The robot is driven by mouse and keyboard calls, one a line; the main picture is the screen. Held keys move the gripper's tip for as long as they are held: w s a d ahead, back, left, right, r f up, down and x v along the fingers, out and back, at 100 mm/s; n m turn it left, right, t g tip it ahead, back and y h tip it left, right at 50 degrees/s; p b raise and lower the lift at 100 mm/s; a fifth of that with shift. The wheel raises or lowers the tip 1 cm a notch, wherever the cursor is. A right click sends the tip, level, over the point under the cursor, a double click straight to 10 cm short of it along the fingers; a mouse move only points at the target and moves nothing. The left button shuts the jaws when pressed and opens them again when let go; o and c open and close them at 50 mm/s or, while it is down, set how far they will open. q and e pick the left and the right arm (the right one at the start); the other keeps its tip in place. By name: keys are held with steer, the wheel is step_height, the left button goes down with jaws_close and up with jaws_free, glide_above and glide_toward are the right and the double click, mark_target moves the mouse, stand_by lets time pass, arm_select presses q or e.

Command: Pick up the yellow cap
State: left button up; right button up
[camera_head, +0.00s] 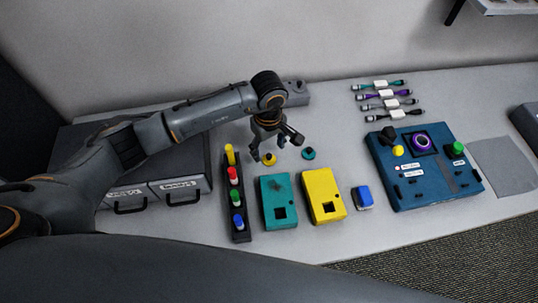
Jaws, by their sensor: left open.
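My left gripper (274,146) is open and hangs close above and around the cap. I cannot tell whether a finger touches it. The cap's upper part is partly hidden by the fingers. My right gripper is not in view.
A teal cap (308,154) lies to the right.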

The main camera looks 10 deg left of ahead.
mark_target(269, 155)
arm_select(q)
steer(key=shift+f+p, duration=0.55)
steer(key=shift+f, duration=1.3)
steer(key=c, duration=0.9)
steer(key=shift+r, duration=0.1)
